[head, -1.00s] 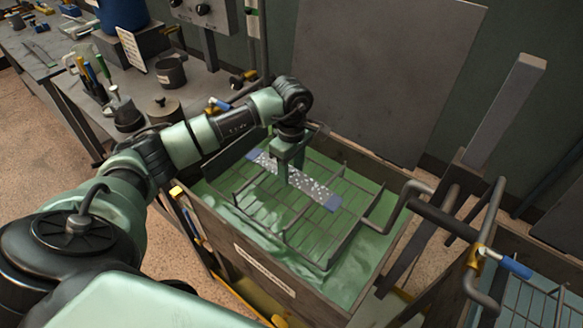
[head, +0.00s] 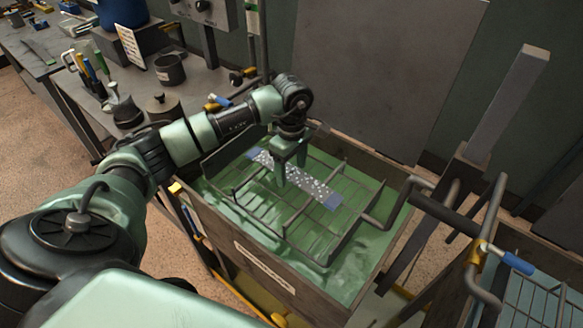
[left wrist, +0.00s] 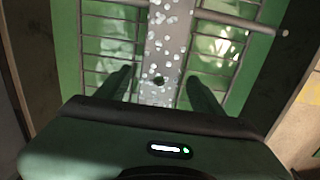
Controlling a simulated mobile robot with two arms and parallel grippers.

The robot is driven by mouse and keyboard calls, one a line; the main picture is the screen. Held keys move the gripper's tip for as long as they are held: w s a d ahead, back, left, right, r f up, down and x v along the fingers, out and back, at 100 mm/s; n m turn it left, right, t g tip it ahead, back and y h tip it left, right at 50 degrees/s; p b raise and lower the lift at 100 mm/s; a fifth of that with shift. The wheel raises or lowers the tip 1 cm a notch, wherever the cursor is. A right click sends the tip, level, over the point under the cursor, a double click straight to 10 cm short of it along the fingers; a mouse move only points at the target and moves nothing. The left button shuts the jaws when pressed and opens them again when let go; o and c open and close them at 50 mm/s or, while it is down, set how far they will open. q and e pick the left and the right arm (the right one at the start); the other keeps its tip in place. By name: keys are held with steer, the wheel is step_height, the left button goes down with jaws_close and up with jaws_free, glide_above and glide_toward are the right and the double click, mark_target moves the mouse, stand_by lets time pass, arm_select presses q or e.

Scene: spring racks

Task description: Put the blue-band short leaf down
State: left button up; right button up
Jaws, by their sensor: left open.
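The blue-band short leaf (head: 311,187) is a flat grey strip with white specks and a blue band at each end. It lies across the wire rack (head: 292,222) in the green tank. My left gripper (head: 291,180) is over the middle of the leaf, pointing down. In the left wrist view the leaf (left wrist: 166,45) runs between the two fingers (left wrist: 160,88), which stand open on either side with gaps. A small dark hole shows in the leaf there. My right gripper is not in view.
The tank (head: 243,240) has high wooden walls and greenish liquid. A bent handle bar (head: 385,215) rises at the rack's right side. A second tank with a blue-gripped handle (head: 517,263) stands at the lower right. A bench with pots (head: 170,70) is at the left.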

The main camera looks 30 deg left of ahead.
mark_target(292, 172)
arm_select(q)
steer(key=shift+r+p, duration=0.3)
steer(key=shift+r, duration=0.1)
step_height(292, 172, up, 12)
steer(key=b, duration=0.3)
steer(key=shift+r, duration=0.15)
